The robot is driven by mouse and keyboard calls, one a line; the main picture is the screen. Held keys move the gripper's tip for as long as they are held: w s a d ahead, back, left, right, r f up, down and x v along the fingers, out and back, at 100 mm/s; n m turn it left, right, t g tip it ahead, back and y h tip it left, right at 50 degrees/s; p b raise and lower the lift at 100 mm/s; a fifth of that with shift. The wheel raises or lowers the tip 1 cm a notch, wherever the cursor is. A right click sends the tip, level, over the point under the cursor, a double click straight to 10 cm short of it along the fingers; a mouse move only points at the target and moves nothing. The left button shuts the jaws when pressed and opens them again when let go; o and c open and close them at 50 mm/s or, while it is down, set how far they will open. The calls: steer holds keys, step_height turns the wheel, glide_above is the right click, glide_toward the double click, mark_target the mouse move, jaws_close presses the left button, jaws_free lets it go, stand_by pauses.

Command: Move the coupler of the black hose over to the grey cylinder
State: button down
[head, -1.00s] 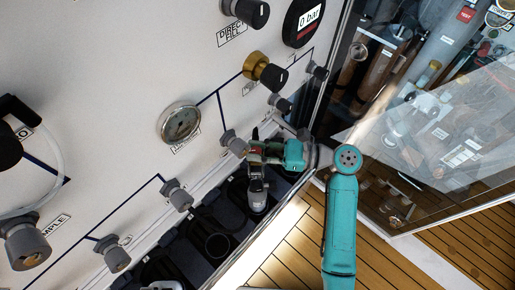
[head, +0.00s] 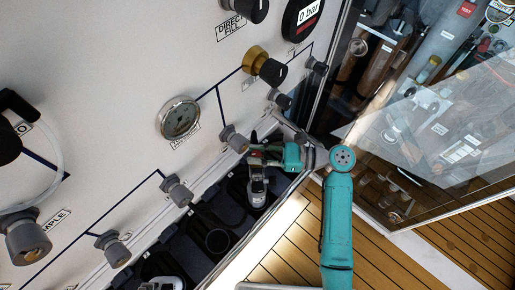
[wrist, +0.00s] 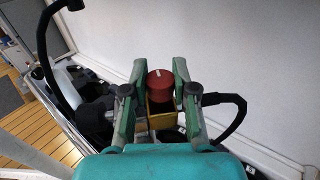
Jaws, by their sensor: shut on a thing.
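In the wrist view my gripper (wrist: 158,83) is shut on the coupler (wrist: 160,108), which has a red round knob and a yellow body. A black hose (wrist: 238,108) curves off to the right beside the coupler. In the head view my gripper (head: 262,154) is close to the panel, at the far end of the dark rack. A grey cylinder top (head: 257,191) stands in the rack just below my gripper in the picture. I cannot tell whether the coupler touches it. The coupler is mostly hidden by the fingers in the head view.
The white fill panel (head: 110,90) with knobs and a gauge (head: 180,117) rises close beside my gripper. Another cylinder top (head: 165,283) sits nearer in the dark rack (head: 190,245). A glass partition (head: 440,150) stands to the right. The plank floor (head: 290,245) is clear.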

steer(key=shift+f, duration=0.65)
steer(key=shift+f, duration=2.1)
stand_by(1.1)
steer(key=c, duration=0.8)
jaws_free()
steer(key=shift+c, duration=0.2)
steer(key=d, duration=1.2)
steer(key=shift+s+r, duration=0.2)
steer(key=shift+r, duration=0.1)
